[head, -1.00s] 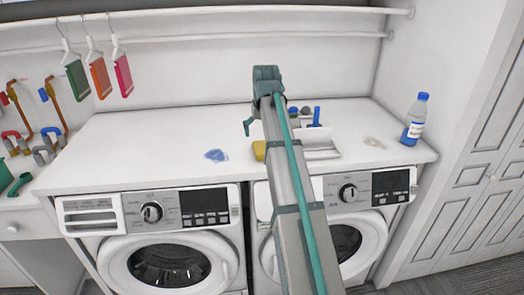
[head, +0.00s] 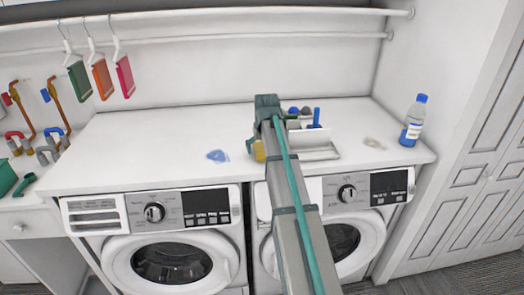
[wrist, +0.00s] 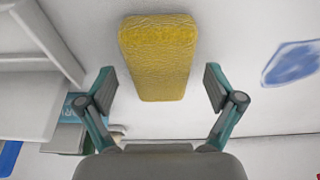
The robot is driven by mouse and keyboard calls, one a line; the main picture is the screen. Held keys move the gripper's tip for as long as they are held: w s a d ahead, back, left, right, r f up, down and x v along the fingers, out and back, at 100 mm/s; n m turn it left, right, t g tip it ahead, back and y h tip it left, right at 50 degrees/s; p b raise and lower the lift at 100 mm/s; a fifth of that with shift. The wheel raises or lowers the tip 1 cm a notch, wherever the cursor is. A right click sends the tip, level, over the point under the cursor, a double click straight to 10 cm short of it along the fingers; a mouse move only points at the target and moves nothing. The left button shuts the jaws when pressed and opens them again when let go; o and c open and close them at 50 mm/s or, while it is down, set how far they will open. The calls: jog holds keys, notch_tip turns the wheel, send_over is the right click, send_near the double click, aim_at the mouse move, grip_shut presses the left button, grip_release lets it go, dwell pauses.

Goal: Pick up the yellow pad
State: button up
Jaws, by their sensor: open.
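The yellow pad (wrist: 159,52) is a block lying on the white counter. In the wrist view it is upper centre, with its near end in the gap between my fingertips. My gripper (wrist: 160,84) is open and empty, one finger to each side of the pad with clear space between. In the head view only a sliver of the yellow pad (head: 259,151) shows beside my arm. The arm covers the rest of it and most of the gripper; I cannot tell the exact height above the counter.
A blue patch (head: 217,156) lies on the counter left of the pad. A white tray (head: 320,153) with blue items stands close on the right. A blue-capped bottle (head: 413,122) is at the far right. The counter's left part is clear. Hangers with coloured cloths hang above.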

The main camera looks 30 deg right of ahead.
jog(key=c, duration=1.1)
jog(key=shift+r, duration=0.1)
jog(key=shift+c, duration=0.2)
jog(key=shift+r, duration=0.8)
jog(key=s+a+r+b, duration=0.1)
jog(key=s+r+b, duration=0.3)
jog(key=s+r, duration=0.7)
jog(key=s, duration=0.3)
jog(key=shift+a+r+b, duration=0.15)
jog(key=shift+a+b, duration=0.25)
